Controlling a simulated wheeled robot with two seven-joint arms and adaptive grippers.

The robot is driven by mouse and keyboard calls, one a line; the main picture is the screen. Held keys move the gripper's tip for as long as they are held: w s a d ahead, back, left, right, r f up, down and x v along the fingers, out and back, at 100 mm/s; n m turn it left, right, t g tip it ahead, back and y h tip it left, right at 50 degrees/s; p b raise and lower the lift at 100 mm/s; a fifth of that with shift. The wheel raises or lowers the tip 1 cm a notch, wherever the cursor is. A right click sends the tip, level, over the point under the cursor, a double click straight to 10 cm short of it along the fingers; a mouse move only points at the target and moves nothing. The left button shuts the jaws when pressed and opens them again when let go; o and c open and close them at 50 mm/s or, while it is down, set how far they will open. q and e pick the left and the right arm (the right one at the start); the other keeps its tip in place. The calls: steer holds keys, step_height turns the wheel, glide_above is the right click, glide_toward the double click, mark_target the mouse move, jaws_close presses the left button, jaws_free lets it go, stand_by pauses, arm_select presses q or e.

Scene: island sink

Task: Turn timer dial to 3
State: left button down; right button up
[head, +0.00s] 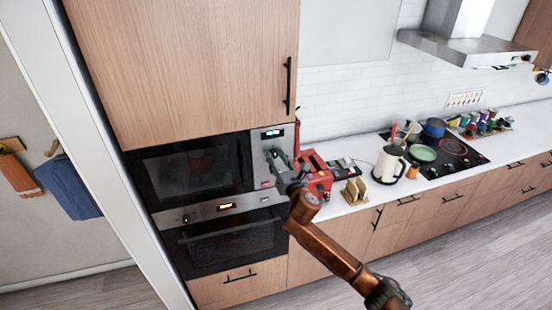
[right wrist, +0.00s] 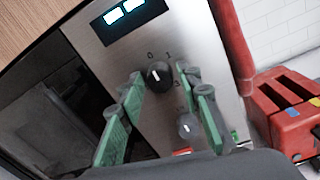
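The timer dial (right wrist: 160,76) is a round black knob on the microwave's grey control panel (right wrist: 95,40). Its white mark points up, roughly toward the printed 0; a 1 and a 3 are printed to its right. My right gripper (right wrist: 161,78) is open, its green-padded fingers on either side of the dial, with a visible gap on both sides. I cannot tell how far the tips are from the panel. In the head view the right gripper (head: 279,157) is in front of the microwave (head: 190,168) panel and hides the dial. My left gripper is not in view.
A second grey knob (right wrist: 188,127) sits lower on the panel, between the fingers. A lit display (right wrist: 130,12) is above. A red toaster (right wrist: 285,108) stands just right of the microwave. An oven (head: 228,243) is below; a white kettle (head: 389,165) stands along the counter.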

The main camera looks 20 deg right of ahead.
jaws_close()
stand_by(0.3)
